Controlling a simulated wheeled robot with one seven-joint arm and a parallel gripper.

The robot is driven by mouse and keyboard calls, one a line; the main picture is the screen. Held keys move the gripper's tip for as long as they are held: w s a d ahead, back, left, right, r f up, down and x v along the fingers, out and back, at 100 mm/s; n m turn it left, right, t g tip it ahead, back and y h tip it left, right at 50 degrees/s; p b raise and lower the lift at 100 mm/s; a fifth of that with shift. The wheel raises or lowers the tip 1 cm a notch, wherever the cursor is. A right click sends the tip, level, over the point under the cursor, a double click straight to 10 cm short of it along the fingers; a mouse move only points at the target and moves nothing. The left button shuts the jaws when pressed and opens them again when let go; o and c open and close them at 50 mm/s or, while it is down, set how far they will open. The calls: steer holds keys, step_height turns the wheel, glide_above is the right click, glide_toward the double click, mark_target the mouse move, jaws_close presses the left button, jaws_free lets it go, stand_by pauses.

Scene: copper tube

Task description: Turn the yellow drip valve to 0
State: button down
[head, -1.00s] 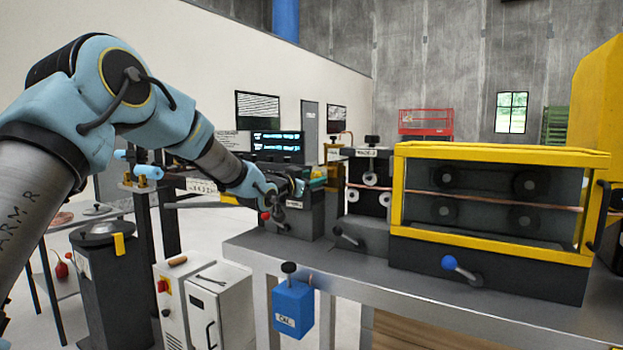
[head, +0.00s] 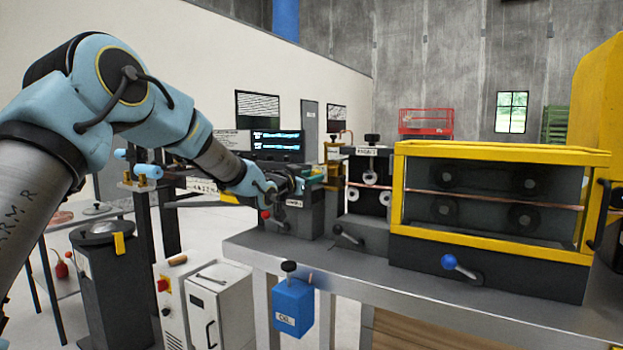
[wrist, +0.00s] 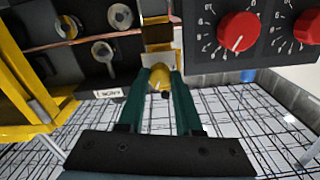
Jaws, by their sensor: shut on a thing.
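The yellow drip valve (wrist: 160,76) shows in the wrist view as a small rounded yellow piece between the fingertips, with a dark spot at its near end. My gripper (wrist: 160,82) has two green fingers shut on it from both sides. In the head view my gripper (head: 314,180) is at the left end of the bench machines, beside the left machine block. I cannot pick out the valve in the head view. The valve's scale and pointer cannot be read in either view.
In the wrist view a red dial (wrist: 238,32) with number marks is on a dark panel right of my gripper. Rollers and the copper tube (wrist: 104,43) lie to the left. In the head view a yellow-framed guard (head: 490,245) and a blue oil can (head: 293,306) are at the bench.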

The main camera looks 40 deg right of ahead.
steer(key=shift+f+n+b, duration=0.15)
steer(key=shift+n+b, duration=5.65)
steer(key=shift+n, duration=6.1)
steer(key=c, duration=0.6)
jaws_free()
